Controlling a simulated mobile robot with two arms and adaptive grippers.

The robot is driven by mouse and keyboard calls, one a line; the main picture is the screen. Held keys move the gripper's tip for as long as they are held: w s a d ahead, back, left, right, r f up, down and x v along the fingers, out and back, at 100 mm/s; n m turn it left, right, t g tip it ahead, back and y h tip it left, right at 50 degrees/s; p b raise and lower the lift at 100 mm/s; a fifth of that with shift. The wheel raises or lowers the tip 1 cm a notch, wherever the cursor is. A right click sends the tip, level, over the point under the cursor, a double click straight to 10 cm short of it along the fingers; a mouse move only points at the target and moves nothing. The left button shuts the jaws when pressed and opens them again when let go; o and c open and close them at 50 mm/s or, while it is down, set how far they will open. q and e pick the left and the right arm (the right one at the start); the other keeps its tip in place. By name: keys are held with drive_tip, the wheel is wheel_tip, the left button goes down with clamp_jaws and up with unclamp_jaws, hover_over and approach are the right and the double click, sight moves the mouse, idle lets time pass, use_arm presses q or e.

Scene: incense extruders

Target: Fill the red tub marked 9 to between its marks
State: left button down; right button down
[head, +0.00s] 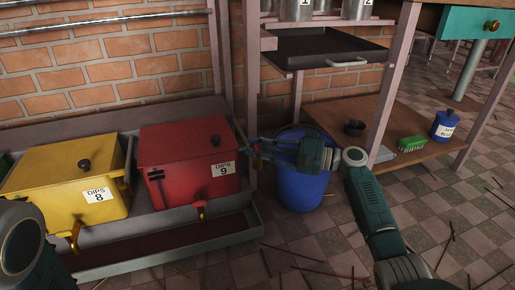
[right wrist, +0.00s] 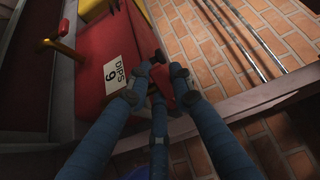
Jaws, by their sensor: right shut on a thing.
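The red tub (head: 188,165) with the label "DIPS 9" stands on a grey rack with its lid on. My right gripper (head: 247,146) is at the tub's right side. In the right wrist view its fingers (right wrist: 158,75) are closed about a small dark part (right wrist: 159,57) beside the tub; which part is unclear. The marks and the inside of the tub cannot be seen. My left gripper is out of view.
A yellow tub (head: 65,185) marked 8 stands left of the red one. A blue bin (head: 302,190) stands under my right gripper. A shelf at right holds a green brush (head: 411,143) and a blue jar (head: 445,125). A dark tray (head: 325,48) is above.

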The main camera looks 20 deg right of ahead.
drive_tip(key=c, duration=1.5)
unclamp_jaws()
drive_tip(key=v, duration=1.2)
drive_tip(key=shift+f, duration=0.1)
